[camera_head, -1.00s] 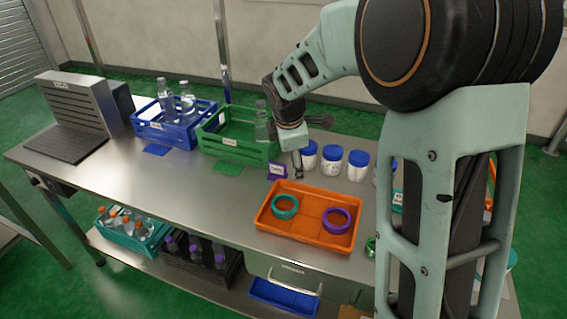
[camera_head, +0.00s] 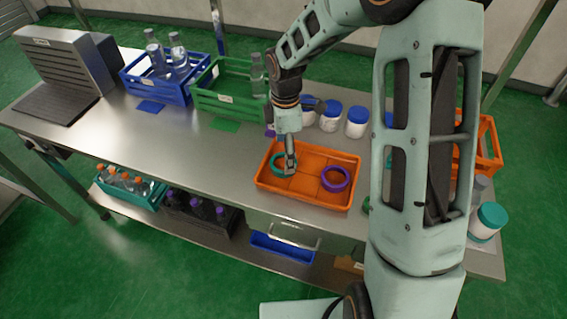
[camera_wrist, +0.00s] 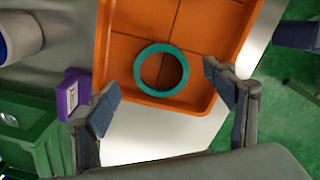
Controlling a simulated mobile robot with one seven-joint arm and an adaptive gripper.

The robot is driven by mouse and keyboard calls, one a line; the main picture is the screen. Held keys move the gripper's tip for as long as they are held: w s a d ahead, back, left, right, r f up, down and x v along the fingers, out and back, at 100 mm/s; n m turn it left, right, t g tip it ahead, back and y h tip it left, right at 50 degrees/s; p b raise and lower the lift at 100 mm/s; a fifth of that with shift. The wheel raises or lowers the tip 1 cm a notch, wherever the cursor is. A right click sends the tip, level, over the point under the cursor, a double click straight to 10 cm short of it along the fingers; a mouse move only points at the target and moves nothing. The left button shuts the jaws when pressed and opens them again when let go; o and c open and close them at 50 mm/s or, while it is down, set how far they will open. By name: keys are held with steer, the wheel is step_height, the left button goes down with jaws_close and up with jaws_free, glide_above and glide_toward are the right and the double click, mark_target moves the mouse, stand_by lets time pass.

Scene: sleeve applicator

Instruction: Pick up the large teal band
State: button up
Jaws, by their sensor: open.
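The teal band (camera_wrist: 141,82) is a ring lying flat in the orange tray (camera_wrist: 101,50), close to a corner. In the wrist view it sits ahead of my gripper (camera_wrist: 164,97), between the lines of the two spread fingers, with nothing held. In the head view my gripper (camera_head: 289,166) hangs over the left part of the tray and hides part of the teal band (camera_head: 276,166). I cannot tell the exact height of the fingertips above the band. A purple band (camera_head: 335,187) lies in the right half of the tray (camera_head: 300,199).
White jars with blue lids (camera_head: 331,121) stand behind the tray. A green crate (camera_head: 215,105) and a blue crate (camera_head: 146,92) stand at the back left. A purple label block (camera_wrist: 74,94) is beside the tray. Bare steel table lies left of the tray.

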step_height(320, 180, down, 3)
steer(key=shift+d+f, duration=0.1)
steer(key=shift+f, duration=0.05)
steer(key=shift+c, duration=0.3)
steer(key=c, duration=0.7)
